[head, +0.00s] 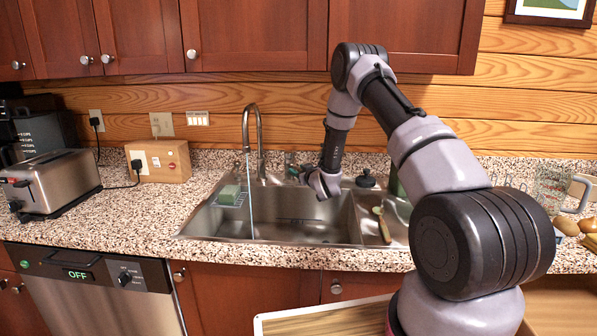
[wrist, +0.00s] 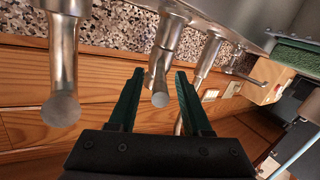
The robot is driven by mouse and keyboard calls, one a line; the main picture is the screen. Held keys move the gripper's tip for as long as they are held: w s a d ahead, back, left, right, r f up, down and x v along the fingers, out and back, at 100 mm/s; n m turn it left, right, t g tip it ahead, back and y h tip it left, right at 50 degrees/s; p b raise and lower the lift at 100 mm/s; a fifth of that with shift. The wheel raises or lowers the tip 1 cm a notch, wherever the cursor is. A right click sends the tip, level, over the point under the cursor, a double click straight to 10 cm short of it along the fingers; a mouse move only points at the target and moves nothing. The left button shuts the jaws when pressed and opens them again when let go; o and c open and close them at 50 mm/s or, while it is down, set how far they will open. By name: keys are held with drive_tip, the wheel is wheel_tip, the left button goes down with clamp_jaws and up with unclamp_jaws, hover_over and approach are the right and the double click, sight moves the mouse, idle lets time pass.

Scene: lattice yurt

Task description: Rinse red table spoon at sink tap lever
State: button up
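The steel sink (head: 300,225) is set in the speckled counter, with a curved tap (head: 250,125) behind it. A thin pale stream (head: 250,200) runs from the spout into the left basin. My gripper (head: 325,186) is low over the back of the sink, right of the tap. In the wrist view my gripper (wrist: 158,95) is open, with a metal lever (wrist: 160,72) showing between its dark green fingers; I cannot tell whether they touch. Another metal post (wrist: 62,75) stands to the left. I make out no red spoon in either view.
A green sponge (head: 230,194) sits at the sink's left. A long brownish utensil (head: 382,224) lies at the right basin. A toaster (head: 48,182) and an outlet box (head: 160,160) stand left. A glass measuring jug (head: 552,187) stands right. Cabinets (head: 255,35) hang above.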

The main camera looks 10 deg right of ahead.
drive_tip(key=shift+s, duration=0.1)
drive_tip(key=v, duration=1)
drive_tip(key=shift+s, duration=0.35)
drive_tip(key=shift+r, duration=0.1)
